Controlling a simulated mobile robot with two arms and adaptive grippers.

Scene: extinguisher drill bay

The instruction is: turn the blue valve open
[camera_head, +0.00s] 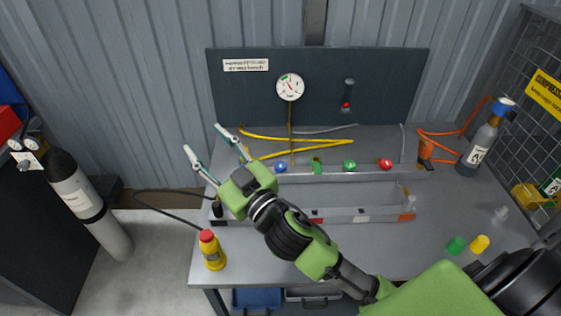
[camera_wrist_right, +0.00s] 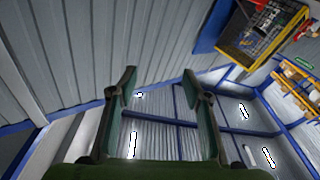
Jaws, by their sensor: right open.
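The blue valve (camera_head: 281,166) is a small blue knob on the manifold rail along the back of the bench in the head view. It is the leftmost in a row of coloured knobs. My right gripper (camera_head: 209,147) is open and empty, raised to the left of the blue valve, with its fingers pointing up and left. It is apart from the valve. In the right wrist view the open fingers (camera_wrist_right: 165,95) have only walls and distant things beyond them. My left gripper is not in view.
Green (camera_head: 349,165) and red knobs (camera_head: 385,164) sit right of the blue valve. A gauge (camera_head: 290,87) stands behind. A yellow bottle (camera_head: 211,250) stands at the bench's front left. A grey cylinder (camera_head: 479,142) stands at the right. A long tray (camera_head: 350,214) lies before the knobs.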

